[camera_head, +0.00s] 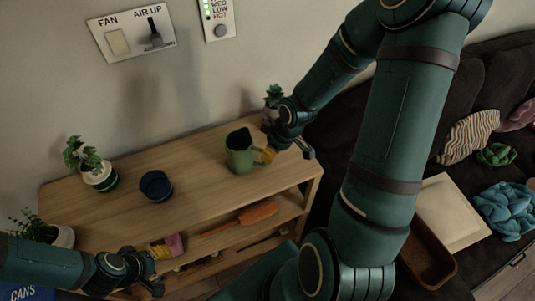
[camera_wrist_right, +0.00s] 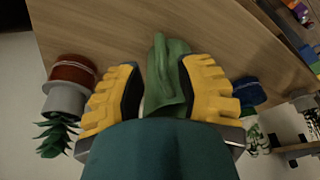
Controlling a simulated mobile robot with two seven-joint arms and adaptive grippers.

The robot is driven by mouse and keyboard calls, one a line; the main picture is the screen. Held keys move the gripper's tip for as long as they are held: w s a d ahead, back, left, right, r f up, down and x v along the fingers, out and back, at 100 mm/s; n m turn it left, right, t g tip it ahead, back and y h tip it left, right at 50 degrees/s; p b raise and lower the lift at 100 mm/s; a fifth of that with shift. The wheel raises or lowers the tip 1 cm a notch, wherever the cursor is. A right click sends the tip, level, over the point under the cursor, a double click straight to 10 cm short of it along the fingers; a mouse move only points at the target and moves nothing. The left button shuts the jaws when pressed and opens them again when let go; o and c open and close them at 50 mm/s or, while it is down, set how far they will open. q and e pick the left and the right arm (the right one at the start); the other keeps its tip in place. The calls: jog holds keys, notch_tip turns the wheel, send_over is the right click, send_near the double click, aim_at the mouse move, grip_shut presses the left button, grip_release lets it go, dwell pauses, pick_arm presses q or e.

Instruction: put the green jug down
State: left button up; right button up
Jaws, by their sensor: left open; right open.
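The green jug (camera_head: 240,157) stands upright on the top of the wooden shelf unit, near its right end. My right gripper (camera_head: 268,152) is at the jug's right side, with its yellow fingers open. In the right wrist view the jug (camera_wrist_right: 166,68) shows between the two spread yellow fingers of the right gripper (camera_wrist_right: 164,88). Whether either finger touches it I cannot tell. My left gripper (camera_head: 156,265) is open at the lower left, in front of the shelf unit and away from the jug.
The wooden shelf top (camera_head: 200,185) also holds a dark blue bowl (camera_head: 156,186), a potted plant (camera_head: 98,175) and another plant (camera_head: 273,97) behind my right gripper. An orange object (camera_head: 257,213) lies on the shelf below. A dark sofa (camera_head: 490,85) stands at right.

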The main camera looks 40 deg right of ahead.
jog(key=a+p+v, duration=0.1)
jog(key=p+v, duration=0.1)
jog(key=v, duration=0.3)
jog(key=a+f+m, duration=0.2)
jog(key=a+f, duration=0.2)
jog(key=a, duration=0.3)
jog(key=s+a+f+m+y, duration=0.1)
jog(key=a+f+m, duration=0.1)
jog(key=a+f, duration=0.3)
jog(key=a+f+m+g+y, duration=0.1)
jog(key=a+f, duration=0.3)
jog(key=a, duration=0.4)
jog(key=shift+s+a+f+m, duration=0.35)
jog(key=shift+s+a+m, duration=0.05)
jog(key=shift+m, duration=0.2)
jog(key=shift+s+a+f, duration=0.15)
jog(key=shift+s+f, duration=0.05)
